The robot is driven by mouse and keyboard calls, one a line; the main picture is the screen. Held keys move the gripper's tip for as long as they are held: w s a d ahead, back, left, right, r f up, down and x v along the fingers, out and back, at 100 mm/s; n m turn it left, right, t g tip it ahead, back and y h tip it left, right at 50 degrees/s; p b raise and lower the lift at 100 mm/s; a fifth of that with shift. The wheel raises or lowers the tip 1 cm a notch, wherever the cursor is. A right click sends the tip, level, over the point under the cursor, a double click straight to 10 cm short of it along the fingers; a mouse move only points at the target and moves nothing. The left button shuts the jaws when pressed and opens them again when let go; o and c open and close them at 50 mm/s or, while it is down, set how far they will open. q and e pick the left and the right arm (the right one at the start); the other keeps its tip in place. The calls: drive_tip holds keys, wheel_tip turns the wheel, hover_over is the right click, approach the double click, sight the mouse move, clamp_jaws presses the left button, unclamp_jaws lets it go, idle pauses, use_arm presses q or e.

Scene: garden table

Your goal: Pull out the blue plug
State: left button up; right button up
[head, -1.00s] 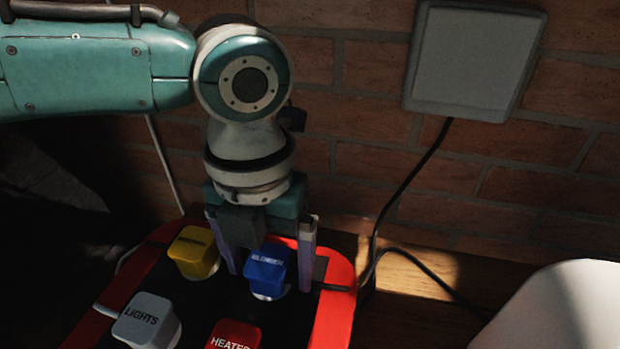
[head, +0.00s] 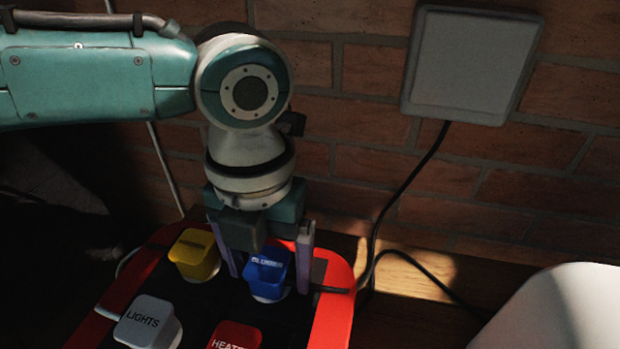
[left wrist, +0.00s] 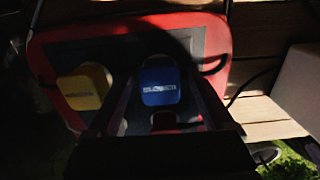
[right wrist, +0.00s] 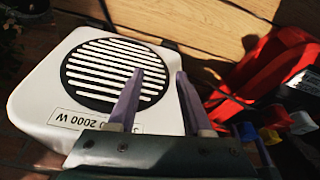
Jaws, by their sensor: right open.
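The blue plug (head: 267,274) stands upright in the red-rimmed power strip (head: 335,318), at its back right. It also shows in the left wrist view (left wrist: 160,84). My left gripper (head: 270,280) points down over it, with one finger on each side. The fingers look open, with a small gap to the plug on both sides. My right gripper (right wrist: 159,74) is open and empty, away from the strip and in front of a white heater (right wrist: 40,110).
A yellow plug (head: 195,253) sits just left of the blue one. A white LIGHTS plug (head: 147,322) and a red HEATER plug (head: 235,336) are nearer. Behind are a brick wall (head: 370,130) and a wall box (head: 470,65) with a hanging black cable (head: 404,192).

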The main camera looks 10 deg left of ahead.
sight(267, 262)
use_arm(q)
clamp_jaws()
idle(0.5)
drive_tip(key=shift+r+p, duration=3.05)
